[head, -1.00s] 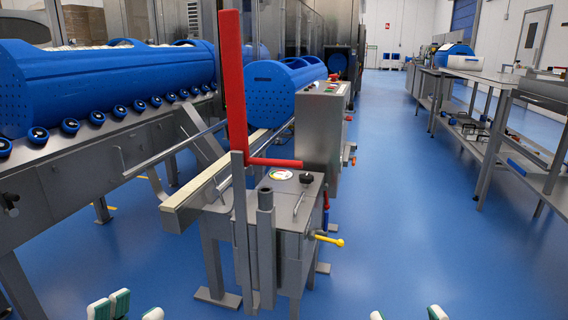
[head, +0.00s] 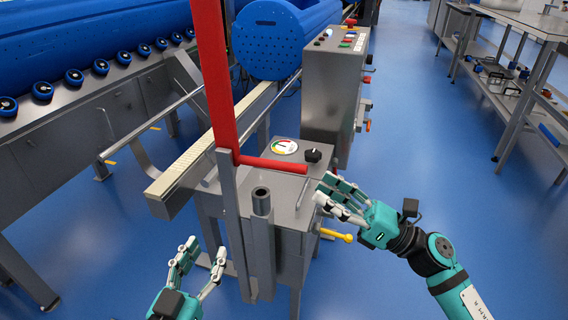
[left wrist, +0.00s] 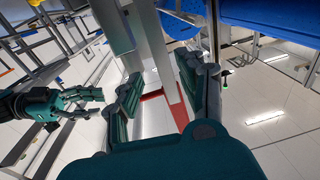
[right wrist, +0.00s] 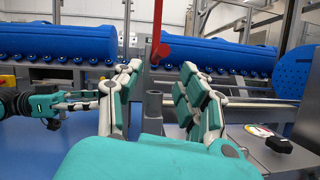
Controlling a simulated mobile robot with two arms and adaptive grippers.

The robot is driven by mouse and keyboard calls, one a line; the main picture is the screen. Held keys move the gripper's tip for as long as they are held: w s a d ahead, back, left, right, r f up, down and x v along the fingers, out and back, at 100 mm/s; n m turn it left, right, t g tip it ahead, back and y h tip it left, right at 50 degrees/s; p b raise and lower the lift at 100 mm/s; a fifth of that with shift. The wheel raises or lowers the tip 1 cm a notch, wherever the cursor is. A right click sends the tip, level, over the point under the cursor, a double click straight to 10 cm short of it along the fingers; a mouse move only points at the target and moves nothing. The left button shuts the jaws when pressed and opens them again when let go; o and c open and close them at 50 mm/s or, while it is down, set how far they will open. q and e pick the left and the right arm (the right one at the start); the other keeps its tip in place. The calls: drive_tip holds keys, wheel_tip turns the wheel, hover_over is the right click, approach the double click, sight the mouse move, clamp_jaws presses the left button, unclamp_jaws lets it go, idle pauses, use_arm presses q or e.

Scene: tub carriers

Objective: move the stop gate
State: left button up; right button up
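The red L-shaped bar (head: 216,90), which looks like the stop gate's arm, stands upright on a grey steel pedestal (head: 282,190). Its short red leg (head: 272,164) lies level across the pedestal top toward the right. My right gripper (head: 338,196) is open and empty, just right of the pedestal and near the end of that leg. In the right wrist view a grey tube (right wrist: 153,112) and the red bar (right wrist: 158,40) show between its spread fingers. My left gripper (head: 204,254) is open and empty, low and left of the pedestal. Red also shows beyond its fingers in the left wrist view (left wrist: 153,96).
A blue tub (head: 268,40) lies on the rail behind the pedestal. A grey control box (head: 332,90) stands behind right. A roller conveyor (head: 60,130) runs along the left. A yellow-knobbed lever (head: 338,235) juts from the pedestal's right side. The blue floor (head: 440,200) at right is clear.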

sight(294, 172)
use_arm(q)
drive_tip(key=f, duration=0.1)
drive_tip(key=g, duration=0.1)
drive_tip(key=f, duration=0.1)
drive_tip(key=shift+s+a+f+g+y, duration=0.1)
drive_tip(key=shift+a+f+g+y, duration=0.15)
drive_tip(key=shift+f+g+y, duration=0.1)
use_arm(e)
drive_tip(key=x, duration=0.9)
drive_tip(key=shift+w+a, duration=0.1)
drive_tip(key=shift+a, duration=0.1)
drive_tip(key=shift+c, duration=0.5)
clamp_jaws()
use_arm(q)
drive_tip(key=shift+p, duration=0.3)
